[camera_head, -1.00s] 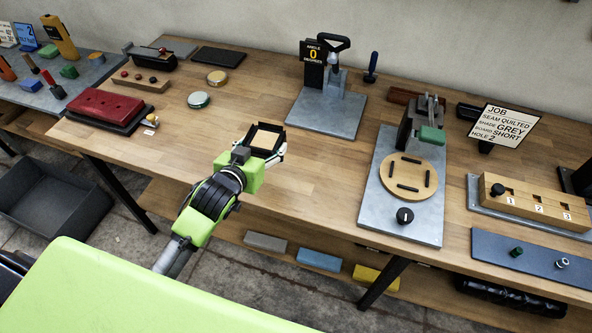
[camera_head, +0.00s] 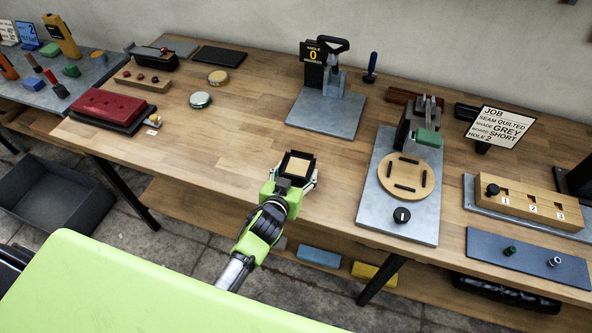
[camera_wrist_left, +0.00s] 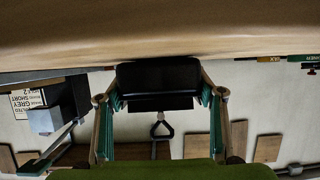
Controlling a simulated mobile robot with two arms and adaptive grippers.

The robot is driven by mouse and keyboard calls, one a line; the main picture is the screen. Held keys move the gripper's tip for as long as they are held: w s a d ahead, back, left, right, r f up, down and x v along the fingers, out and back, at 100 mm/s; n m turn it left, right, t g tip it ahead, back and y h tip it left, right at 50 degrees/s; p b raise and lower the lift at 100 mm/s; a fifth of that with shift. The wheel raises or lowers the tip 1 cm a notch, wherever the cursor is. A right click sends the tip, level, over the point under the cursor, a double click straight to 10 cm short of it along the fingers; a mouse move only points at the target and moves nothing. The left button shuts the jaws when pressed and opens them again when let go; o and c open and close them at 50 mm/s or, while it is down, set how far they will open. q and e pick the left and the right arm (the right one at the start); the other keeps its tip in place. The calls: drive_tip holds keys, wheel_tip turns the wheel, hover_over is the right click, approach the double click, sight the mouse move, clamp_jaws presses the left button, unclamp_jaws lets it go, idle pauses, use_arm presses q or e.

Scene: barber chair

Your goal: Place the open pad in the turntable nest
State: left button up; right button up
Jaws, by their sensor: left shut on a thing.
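My left gripper (camera_head: 295,178) is shut on the open pad (camera_head: 296,165), a small square with a black rim and a tan middle. It holds the pad over the front part of the bench, left of the turntable. In the left wrist view the pad (camera_wrist_left: 158,77) is a dark block between the two fingers. The turntable nest (camera_head: 405,173) is a round wooden disc with several short black bars set around an empty square middle. It sits on a grey base plate (camera_head: 376,208) with a black knob in front. My right gripper is not in view.
A clamp stand (camera_head: 326,108) with a "0" sign stands behind the pad. A green-tipped toggle clamp (camera_head: 426,138) rises behind the turntable. A job sign (camera_head: 500,127) and a numbered wooden block (camera_head: 530,205) are at the right. Bare bench lies between pad and turntable plate.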

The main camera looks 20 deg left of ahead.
use_arm(q)
drive_tip(key=shift+f, duration=0.15)
drive_tip(key=o, duration=1.3)
